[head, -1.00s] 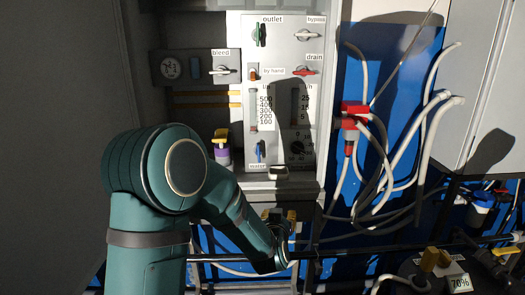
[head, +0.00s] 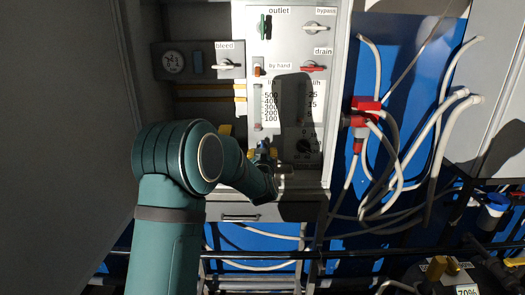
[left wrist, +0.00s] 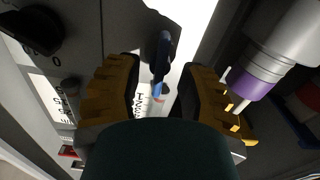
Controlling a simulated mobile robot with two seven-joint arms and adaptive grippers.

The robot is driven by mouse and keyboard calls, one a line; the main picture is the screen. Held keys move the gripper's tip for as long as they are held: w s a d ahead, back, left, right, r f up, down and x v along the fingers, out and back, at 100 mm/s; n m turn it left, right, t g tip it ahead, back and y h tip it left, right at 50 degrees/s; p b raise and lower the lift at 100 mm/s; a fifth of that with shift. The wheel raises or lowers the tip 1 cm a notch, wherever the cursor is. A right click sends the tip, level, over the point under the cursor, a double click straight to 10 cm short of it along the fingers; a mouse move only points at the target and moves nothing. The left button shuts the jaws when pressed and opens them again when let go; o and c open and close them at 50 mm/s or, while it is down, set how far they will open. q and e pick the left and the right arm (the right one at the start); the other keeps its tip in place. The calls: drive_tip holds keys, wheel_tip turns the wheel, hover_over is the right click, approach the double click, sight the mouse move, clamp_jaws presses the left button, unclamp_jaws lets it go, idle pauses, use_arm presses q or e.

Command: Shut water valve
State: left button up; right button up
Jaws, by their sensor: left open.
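The water valve's blue handle (left wrist: 161,62) shows in the left wrist view, in line between the two yellow-padded fingers of my left gripper (left wrist: 163,78). The fingers are open, one on each side of the handle with visible gaps; I cannot tell how deep it sits between them. In the head view my left gripper (head: 263,155) is at the bottom left of the light panel (head: 285,45), and it hides most of the handle and the water label. My right gripper is not in view.
The green outlet handle (head: 265,27), red drain handle (head: 313,69), bypass handle (head: 316,27) and bleed handle (head: 227,65) are higher up. A dark knob (left wrist: 32,31) and a purple-banded cylinder (left wrist: 250,84) flank the gripper. White hoses (head: 440,120) hang at right.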

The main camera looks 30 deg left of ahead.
use_arm(q)
drive_tip(key=shift+x, duration=1.1)
clamp_jaws()
